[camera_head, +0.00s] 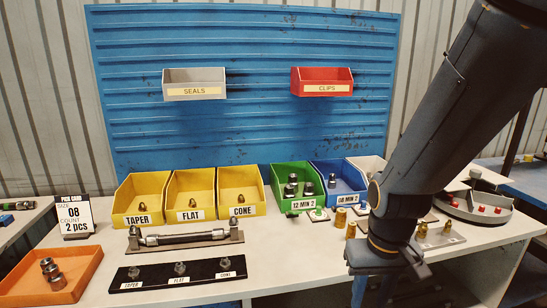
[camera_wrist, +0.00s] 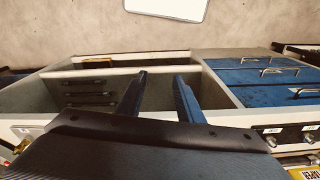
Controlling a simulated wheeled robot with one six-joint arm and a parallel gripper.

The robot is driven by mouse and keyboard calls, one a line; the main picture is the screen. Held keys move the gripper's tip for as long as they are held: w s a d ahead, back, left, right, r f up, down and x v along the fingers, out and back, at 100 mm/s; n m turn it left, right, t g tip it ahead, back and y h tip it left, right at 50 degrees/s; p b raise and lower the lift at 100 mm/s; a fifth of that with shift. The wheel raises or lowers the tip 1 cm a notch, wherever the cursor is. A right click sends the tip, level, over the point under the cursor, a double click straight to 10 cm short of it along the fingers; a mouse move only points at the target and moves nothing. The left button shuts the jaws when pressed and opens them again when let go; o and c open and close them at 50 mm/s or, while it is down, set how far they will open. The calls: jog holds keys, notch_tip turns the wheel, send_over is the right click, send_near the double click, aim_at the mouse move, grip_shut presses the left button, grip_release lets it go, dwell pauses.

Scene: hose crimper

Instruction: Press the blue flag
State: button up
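A small blue piece on a white base (camera_head: 362,208), possibly the blue flag, sits at the front of the blue bin (camera_head: 340,181) marked 08 MIN; it is too small to make out well. A similar green piece (camera_head: 318,214) sits in front of the green bin (camera_head: 292,190). No blue flag shows there.
Yellow bins (camera_head: 190,195), brass fittings (camera_head: 341,218), a hose on a stand (camera_head: 180,237), a black strip (camera_head: 178,273) and an orange tray (camera_head: 52,275) occupy the table. A round tray (camera_head: 475,207) stands right. My arm hides part of the right side.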

jog(key=shift+s+a+f, duration=0.1)
jog(key=shift+s+a, duration=0.05)
jog(key=shift+s, duration=0.3)
grip_shut()
jog(key=w+m+t+y, duration=0.1)
jog(key=w+m, duration=0.4)
jog(key=w+r+m+t, duration=0.1)
jog(key=w+m, duration=0.4)
jog(key=m, duration=0.1)
jog(key=w+r+m+t+y+b, duration=0.1)
jog(key=w+m, duration=0.4)
jog(key=m, duration=0.1)
jog(key=shift+w+a+r+y, duration=0.1)
jog(key=shift+w+r+y, duration=0.1)
jog(key=shift+y, duration=0.1)
jog(key=w+d+r+m+t, duration=0.2)
jog(key=w+d+m, duration=0.2)
jog(key=w+m, duration=0.2)
jog(key=w+d+r+m+t+h, duration=0.1)
jog(key=w+d+r+m+t, duration=0.1)
jog(key=w+d+m, duration=0.2)
jog(key=w+m, duration=0.3)
jog(key=m, duration=0.3)
jog(key=shift+w+d+m+t+b, duration=0.2)
jog(key=shift+m+t+b, duration=0.1)
jog(key=shift+m+b, duration=0.1)
